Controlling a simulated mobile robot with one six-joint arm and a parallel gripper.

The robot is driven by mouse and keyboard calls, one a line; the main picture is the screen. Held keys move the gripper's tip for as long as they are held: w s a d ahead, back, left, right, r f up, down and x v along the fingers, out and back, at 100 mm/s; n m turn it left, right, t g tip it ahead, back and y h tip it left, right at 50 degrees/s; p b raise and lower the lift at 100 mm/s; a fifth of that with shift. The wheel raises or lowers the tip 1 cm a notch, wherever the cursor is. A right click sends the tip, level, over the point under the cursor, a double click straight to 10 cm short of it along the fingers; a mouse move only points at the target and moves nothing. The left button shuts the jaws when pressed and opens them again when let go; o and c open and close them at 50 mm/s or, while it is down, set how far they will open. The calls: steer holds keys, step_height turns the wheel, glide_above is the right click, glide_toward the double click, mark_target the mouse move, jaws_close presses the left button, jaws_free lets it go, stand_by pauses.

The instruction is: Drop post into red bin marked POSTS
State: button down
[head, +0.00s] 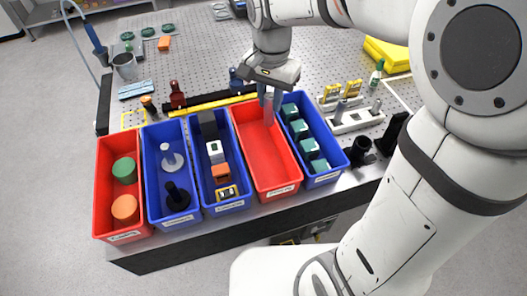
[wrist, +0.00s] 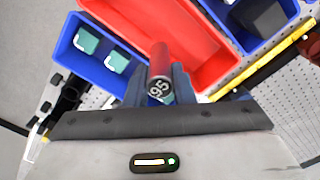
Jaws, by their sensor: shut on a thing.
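My gripper (head: 270,96) is shut on a short cylindrical post (head: 268,110), held above the far end of the empty red bin (head: 268,160), the second bin from the right. In the wrist view, the post (wrist: 160,66) stands between the two blue-grey fingers, with a number, perhaps 95, on its dark end face. It looks reddish there. The red bin also shows beyond it in the wrist view (wrist: 200,35). The bin's front label is too small to read. Whether the post's lower end is below the bin's rim I cannot tell.
A blue bin with teal blocks (head: 327,178) adjoins the red bin on the right. A blue bin with small parts (head: 230,207) adjoins it on the left. Farther left are a blue bin with post-like parts (head: 178,219) and another red bin (head: 124,236). A yellow-black bar (head: 212,103) lies behind.

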mark_target(270, 113)
step_height(270, 113, down, 4)
steer(key=b, duration=0.2)
steer(key=shift+f+b, duration=0.15)
steer(key=shift+b, duration=0.2)
steer(key=c, duration=1.1)
jaws_free()
steer(key=shift+s, duration=0.1)
steer(key=shift+c, duration=0.2)
step_height(270, 113, up, 8)
steer(key=shift+f, duration=0.1)
